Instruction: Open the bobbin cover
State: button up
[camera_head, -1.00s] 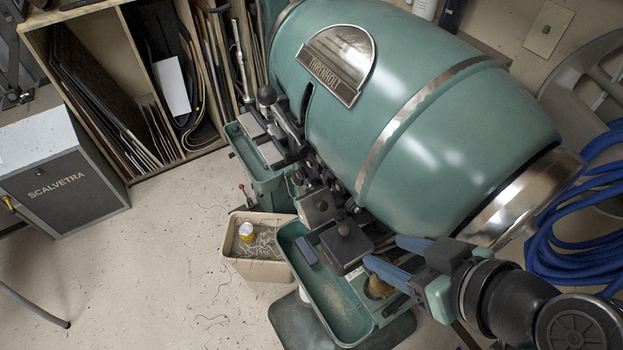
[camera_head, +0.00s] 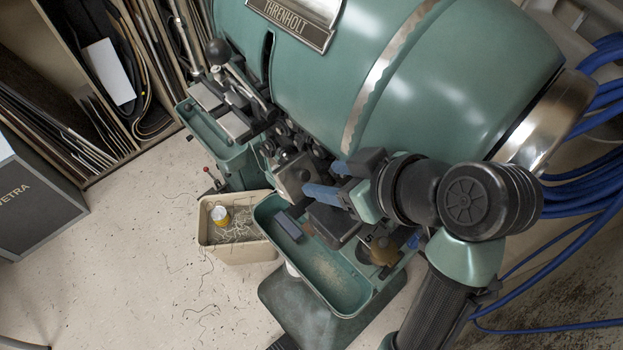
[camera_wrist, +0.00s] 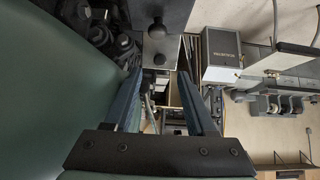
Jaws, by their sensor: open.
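The green stitching machine (camera_head: 440,75) carries two knobbed plates at its working end. One is a grey metal plate with a dark round knob (camera_head: 293,175), also in the wrist view (camera_wrist: 159,45). The other is a darker plate (camera_head: 335,222), partly hidden under my gripper; its knob shows in the wrist view (camera_wrist: 157,28). I cannot tell which is the bobbin cover; both plates look closed. My gripper (camera_head: 319,179), with blue fingers, is open and empty above the plates. In the wrist view the gripper (camera_wrist: 159,78) has a gap between its fingers, with both knobs beyond their tips.
A green tray (camera_head: 320,270) sits below the plates. A beige bin (camera_head: 235,243) with thread scraps and a yellow-white spool stands on the floor. Levers (camera_head: 222,60) rise at the machine's left. Blue hose (camera_head: 590,190) lies at right. The floor at left is open.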

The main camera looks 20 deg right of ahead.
aim_at(306, 176)
jog(key=p+x, duration=0.1)
jog(key=x, duration=0.4)
jog(key=shift+w+a+f, duration=0.1)
jog(key=shift+w+f, duration=0.05)
jog(key=shift+w, duration=0.05)
grip_shut()
